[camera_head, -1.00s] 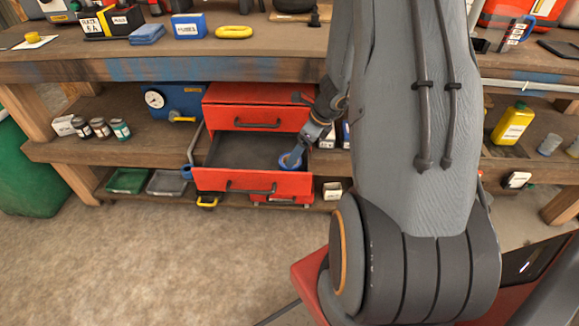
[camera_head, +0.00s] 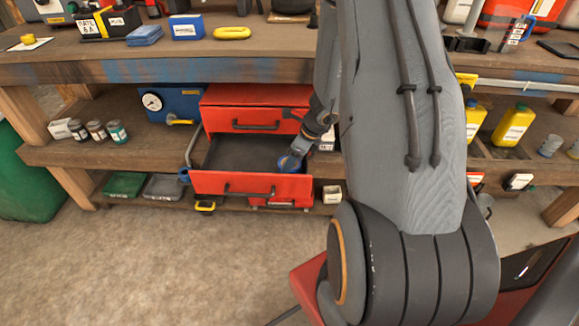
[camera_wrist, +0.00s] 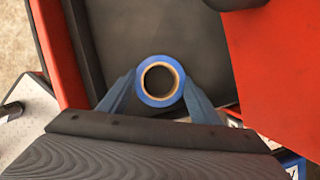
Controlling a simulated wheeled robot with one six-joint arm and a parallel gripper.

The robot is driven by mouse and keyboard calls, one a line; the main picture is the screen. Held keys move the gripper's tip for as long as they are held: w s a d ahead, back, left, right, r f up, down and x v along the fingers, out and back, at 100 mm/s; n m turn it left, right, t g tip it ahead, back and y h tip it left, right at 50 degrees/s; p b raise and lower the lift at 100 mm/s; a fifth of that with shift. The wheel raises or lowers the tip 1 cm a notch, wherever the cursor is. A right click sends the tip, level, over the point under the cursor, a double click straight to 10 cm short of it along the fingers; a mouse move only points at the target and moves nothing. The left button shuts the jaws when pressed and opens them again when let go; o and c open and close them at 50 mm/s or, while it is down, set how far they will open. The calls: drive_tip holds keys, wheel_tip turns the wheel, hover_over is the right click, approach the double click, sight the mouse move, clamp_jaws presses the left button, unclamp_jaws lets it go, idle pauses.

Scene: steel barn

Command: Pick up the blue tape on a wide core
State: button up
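The blue tape (camera_wrist: 160,80) is a ring with a wide pale core. In the wrist view it faces the camera over the dark floor of the open drawer (camera_head: 237,182). My gripper (camera_wrist: 160,78) has one finger on each side of the roll, and both fingertips appear to touch its outer rim. In the head view the tape (camera_head: 289,167) shows at the drawer's right end, partly covered by my gripper (camera_head: 291,160). I cannot tell whether the tape rests on the drawer floor or hangs just above it.
The red cabinet (camera_head: 255,96) has a closed drawer above the open one, close to my wrist. The drawer's red walls surround my gripper. The wooden bench top (camera_head: 150,68) overhangs the shelf. Green and grey trays (camera_head: 123,186) sit at the lower left.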

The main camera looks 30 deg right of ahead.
drive_tip(key=shift+c, duration=1)
drive_tip(key=shift+s+d+r, duration=0.15)
drive_tip(key=shift+d+r, duration=0.05)
drive_tip(key=shift+r, duration=0.3)
wheel_tip(320, 180, up, 7)
drive_tip(key=p, duration=0.3)
drive_tip(key=s+d+f, duration=0.1)
drive_tip(key=s+d, duration=1)
drive_tip(key=d, duration=0.5)
